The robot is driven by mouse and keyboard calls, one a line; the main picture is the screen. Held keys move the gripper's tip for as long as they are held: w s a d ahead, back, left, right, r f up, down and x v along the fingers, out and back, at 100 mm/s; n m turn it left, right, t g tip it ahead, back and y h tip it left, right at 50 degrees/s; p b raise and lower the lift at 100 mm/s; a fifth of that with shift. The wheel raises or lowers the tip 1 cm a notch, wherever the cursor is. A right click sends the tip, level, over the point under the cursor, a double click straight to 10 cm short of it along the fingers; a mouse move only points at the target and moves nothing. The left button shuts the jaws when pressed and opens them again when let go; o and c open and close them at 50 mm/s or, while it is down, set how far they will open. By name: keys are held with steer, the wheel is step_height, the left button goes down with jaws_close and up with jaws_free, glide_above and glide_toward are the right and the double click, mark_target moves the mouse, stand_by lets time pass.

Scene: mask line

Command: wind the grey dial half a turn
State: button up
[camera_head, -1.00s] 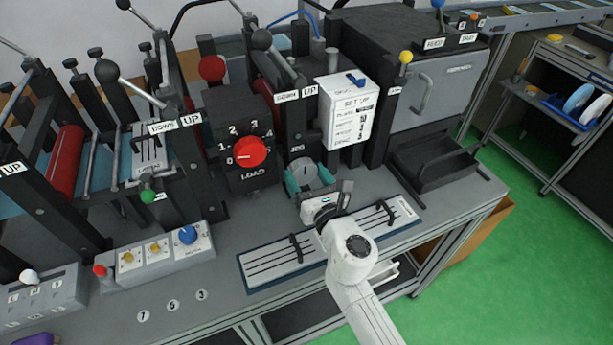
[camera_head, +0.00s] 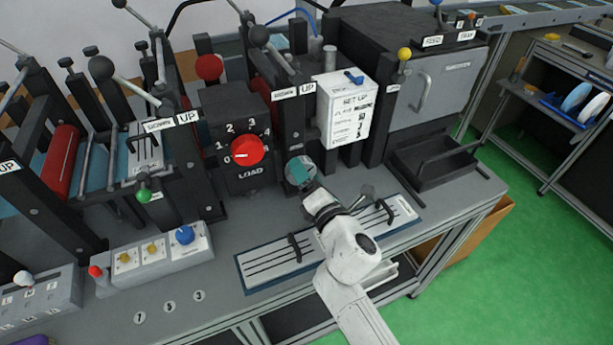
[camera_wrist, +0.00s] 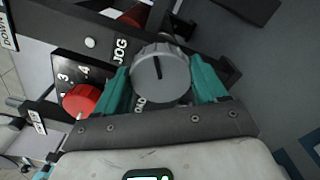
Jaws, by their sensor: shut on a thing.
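The grey dial (camera_wrist: 160,72) is a ribbed round knob with a black pointer line, which runs nearly upright in the wrist view. It sits on the front of a dark machine post beside a JOG label. My gripper (camera_wrist: 161,84) is shut on the dial, with one teal finger on each side of it.
The red LOAD knob (camera_head: 247,151) is close to the left on its numbered panel. A ruled plate (camera_head: 262,270) lies on the bench below my arm. A black tray (camera_head: 432,172) is to the right. The white SET UP box (camera_head: 343,108) stands just above my gripper.

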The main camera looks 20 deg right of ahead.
steer(key=shift+f+m+b, duration=0.15)
steer(key=shift+m+b, duration=0.4)
steer(key=shift+m, duration=1.5)
steer(key=shift+f+m+b, duration=0.15)
steer(key=shift+m+b, duration=0.35)
steer(key=shift+m, duration=1.55)
steer(key=shift+d, duration=0.1)
steer(key=o, duration=1)
steer(key=shift+s, duration=0.1)
steer(key=s+b, duration=0.1)
steer(key=s, duration=0.8)
steer(key=shift+s, duration=0.8)
